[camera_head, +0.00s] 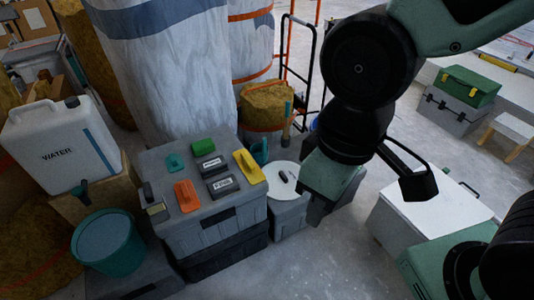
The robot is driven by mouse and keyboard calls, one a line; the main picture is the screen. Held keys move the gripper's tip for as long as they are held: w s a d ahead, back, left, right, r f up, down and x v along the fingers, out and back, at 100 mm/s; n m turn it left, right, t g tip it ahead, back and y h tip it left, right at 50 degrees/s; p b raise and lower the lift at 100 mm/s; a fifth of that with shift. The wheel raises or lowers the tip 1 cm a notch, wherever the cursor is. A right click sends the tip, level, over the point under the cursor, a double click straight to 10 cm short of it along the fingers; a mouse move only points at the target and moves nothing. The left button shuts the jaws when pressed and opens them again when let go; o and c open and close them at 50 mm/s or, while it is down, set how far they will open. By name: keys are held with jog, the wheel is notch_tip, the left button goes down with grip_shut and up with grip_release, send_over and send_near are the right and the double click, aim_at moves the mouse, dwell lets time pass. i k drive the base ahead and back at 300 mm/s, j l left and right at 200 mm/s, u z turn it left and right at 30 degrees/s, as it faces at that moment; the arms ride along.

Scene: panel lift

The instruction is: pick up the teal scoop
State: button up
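A small teal tool with a handle (175,162) lies near the back left of a grey toolbox lid (222,208). Another teal piece (261,151) shows behind the lid's back right corner, partly hidden. I cannot tell for sure which of the two is the scoop. My gripper (365,198) hangs from my arm right of the toolbox, apart from both teal pieces. A black finger-like part shows on its right side. Its fingertips are not clear, so I cannot tell whether it is open.
The lid also holds an orange float (186,196), a yellow float (249,167), a green block (203,146) and dark labelled boxes (222,184). A white round lid (284,180) lies right of it. A teal bucket (108,248) and water jug (62,146) stand left.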

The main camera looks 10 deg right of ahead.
aim_at(259, 151)
jog(key=u, duration=1.45)
jog(key=z, duration=2.1)
jog(key=u, duration=0.3)
jog(key=i+l+u, duration=0.1)
jog(key=u, duration=0.3)
jog(key=i+l+u, duration=0.2)
jog(key=u, duration=0.2)
jog(key=i+l+u, duration=0.25)
jog(key=u, duration=0.2)
